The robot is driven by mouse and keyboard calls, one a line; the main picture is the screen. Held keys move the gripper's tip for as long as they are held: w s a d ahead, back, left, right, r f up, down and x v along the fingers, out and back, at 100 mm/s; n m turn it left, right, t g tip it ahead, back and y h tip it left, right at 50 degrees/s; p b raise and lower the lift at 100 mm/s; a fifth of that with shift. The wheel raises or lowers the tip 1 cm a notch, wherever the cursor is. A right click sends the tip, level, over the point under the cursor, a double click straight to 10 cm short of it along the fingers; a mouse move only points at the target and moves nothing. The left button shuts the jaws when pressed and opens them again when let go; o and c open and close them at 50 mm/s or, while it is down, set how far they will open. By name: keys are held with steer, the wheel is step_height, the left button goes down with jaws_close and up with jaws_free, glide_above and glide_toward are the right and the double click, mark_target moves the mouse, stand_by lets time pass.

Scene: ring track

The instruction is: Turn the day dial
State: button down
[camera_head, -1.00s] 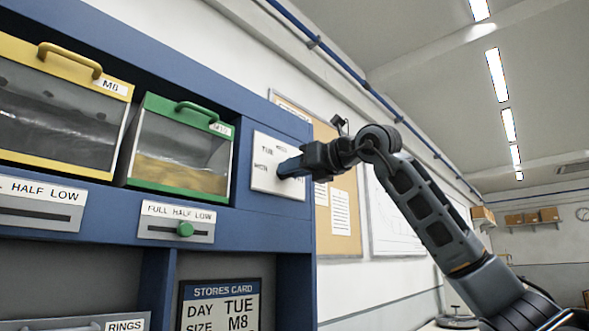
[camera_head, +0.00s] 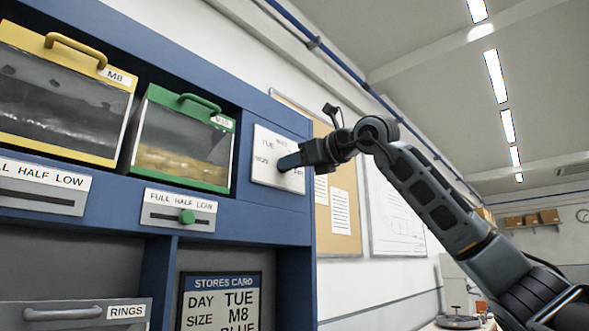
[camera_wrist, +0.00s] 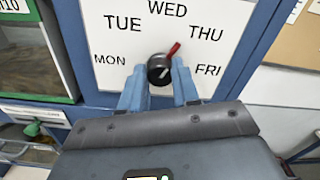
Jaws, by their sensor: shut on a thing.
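The day dial is a white plate (camera_wrist: 110,45) lettered MON, TUE, WED, THU and FRI, with a round black knob (camera_wrist: 159,70) at its centre. The knob's red pointer (camera_wrist: 173,50) points up and right, between WED and THU. My gripper (camera_wrist: 159,84) has its two blue fingers on either side of the knob, shut on it. In the head view my gripper (camera_head: 285,164) reaches the dial plate (camera_head: 266,172) from the right and hides the knob. The stores card (camera_head: 222,302) reads DAY TUE, SIZE M8, with BLUE partly cut off below.
The blue cabinet holds a yellow-framed bin (camera_head: 62,92) and a green-framed bin (camera_head: 182,140). Below them are sliders marked FULL HALF LOW, one with a green knob (camera_head: 187,217). A RINGS drawer (camera_head: 75,313) is lower left. A cork board (camera_head: 345,205) hangs right of the cabinet.

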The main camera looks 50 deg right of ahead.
steer(key=shift+a+f+n+b, duration=0.1)
steer(key=shift+n+b, duration=1.05)
steer(key=shift+n, duration=2.4)
steer(key=shift+a+f+n+b, duration=0.1)
steer(key=shift+n+b, duration=1.05)
steer(key=shift+n, duration=2.4)
steer(key=c, duration=0.8)
jaws_free()
steer(key=shift+s, duration=0.1)
steer(key=s+b, duration=0.2)
steer(key=s, duration=0.5)
steer(key=shift+s+d, duration=0.15)
steer(key=shift+s, duration=0.15)
